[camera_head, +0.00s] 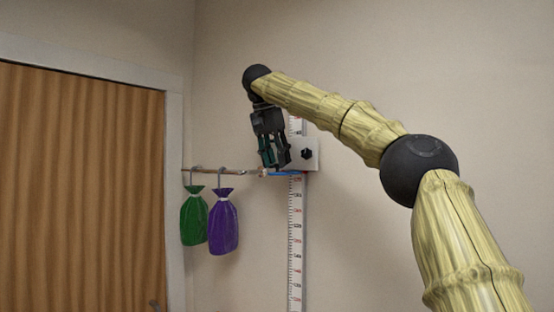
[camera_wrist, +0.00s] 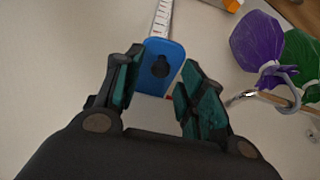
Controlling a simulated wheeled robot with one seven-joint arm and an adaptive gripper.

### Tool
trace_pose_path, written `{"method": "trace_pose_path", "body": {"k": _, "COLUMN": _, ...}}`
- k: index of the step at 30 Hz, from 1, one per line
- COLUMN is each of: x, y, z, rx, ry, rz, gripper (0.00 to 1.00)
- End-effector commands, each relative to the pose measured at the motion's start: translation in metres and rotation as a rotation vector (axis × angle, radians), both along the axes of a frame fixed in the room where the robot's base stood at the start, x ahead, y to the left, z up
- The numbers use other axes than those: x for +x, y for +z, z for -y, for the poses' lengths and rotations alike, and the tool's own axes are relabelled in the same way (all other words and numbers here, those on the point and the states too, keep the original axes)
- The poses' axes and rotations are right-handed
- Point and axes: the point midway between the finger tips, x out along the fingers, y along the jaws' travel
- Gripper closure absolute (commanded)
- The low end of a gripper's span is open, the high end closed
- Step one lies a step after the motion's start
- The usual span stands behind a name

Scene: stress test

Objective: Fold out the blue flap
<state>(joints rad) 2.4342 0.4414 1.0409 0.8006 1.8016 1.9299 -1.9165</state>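The blue flap (camera_wrist: 171,54) is a rounded plate with a dark keyhole-shaped opening. In the wrist view it lies beyond my fingers, across the gap between them. In the head view the flap (camera_head: 288,173) shows as a thin blue edge at the height scale on the wall. My gripper (camera_head: 276,164) points down just above and left of it. In the wrist view my gripper (camera_wrist: 161,61) is open, with nothing between its fingers. I cannot tell whether a fingertip touches the flap.
The white measuring scale (camera_head: 296,240) runs down the wall, with a pale slider block (camera_head: 304,153) and dark knob above the flap. A rod (camera_head: 228,171) left of the flap carries green (camera_head: 194,217) and purple (camera_head: 223,225) bags on hooks. A wooden door (camera_head: 80,190) is farther left.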

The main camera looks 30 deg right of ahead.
Motion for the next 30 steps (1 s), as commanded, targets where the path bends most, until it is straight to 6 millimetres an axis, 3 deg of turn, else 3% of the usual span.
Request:
{"method": "trace_pose_path", "body": {"k": 15, "x": -0.009, "y": 0.057, "z": -0.019, "rx": 0.000, "ry": -0.002, "rz": 0.002, "gripper": 0.60}}
{"method": "trace_pose_path", "body": {"k": 30, "x": -0.011, "y": 0.066, "z": -0.021, "rx": 0.001, "ry": -0.001, "rz": 0.001, "gripper": 0.60}}
